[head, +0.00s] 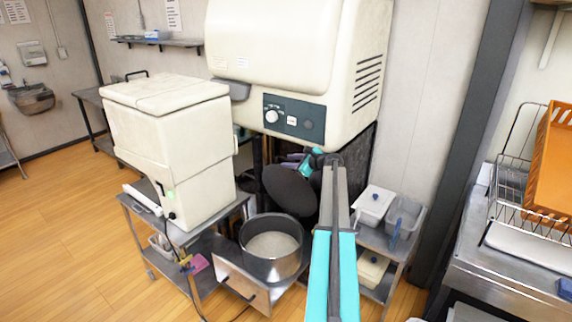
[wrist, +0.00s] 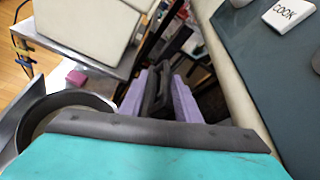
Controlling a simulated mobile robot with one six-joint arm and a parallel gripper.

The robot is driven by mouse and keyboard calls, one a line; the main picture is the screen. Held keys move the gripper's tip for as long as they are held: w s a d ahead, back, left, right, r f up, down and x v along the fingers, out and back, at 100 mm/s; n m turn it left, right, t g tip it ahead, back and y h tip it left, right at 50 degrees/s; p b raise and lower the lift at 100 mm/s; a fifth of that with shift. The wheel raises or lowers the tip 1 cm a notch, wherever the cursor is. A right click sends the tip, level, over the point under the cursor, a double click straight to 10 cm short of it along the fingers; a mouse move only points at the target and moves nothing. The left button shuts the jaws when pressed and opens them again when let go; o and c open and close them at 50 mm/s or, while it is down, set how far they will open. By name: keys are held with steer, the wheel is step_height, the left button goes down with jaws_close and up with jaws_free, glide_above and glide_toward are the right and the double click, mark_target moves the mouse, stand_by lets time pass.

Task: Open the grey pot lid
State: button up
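The dark grey round lid (head: 289,190) is up and tilted steeply behind the pot, clear of its mouth, in the head view. The grey metal pot (head: 272,266) stands open below it with pale contents inside. In the head view my gripper is at the lid's upper edge, mostly hidden behind it. In the wrist view my gripper (wrist: 160,92) shows two purple fingers standing apart, with a dark loop-like part between them. I cannot tell whether they clamp it. The pot's rim (wrist: 75,98) shows at the left of the wrist view.
The pot sits on a pulled-out metal shelf (head: 236,280). A cream box-shaped machine (head: 170,140) stands at left, and a large cream cooker (head: 300,70) overhangs the lid. Lidded tubs (head: 374,203) stand at right. A dish rack (head: 510,185) is farther right.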

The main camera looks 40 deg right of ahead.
steer(key=b+v, duration=0.2)
steer(key=v, duration=0.8)
steer(key=shift+b, duration=0.4)
steer(key=shift+w, duration=0.1)
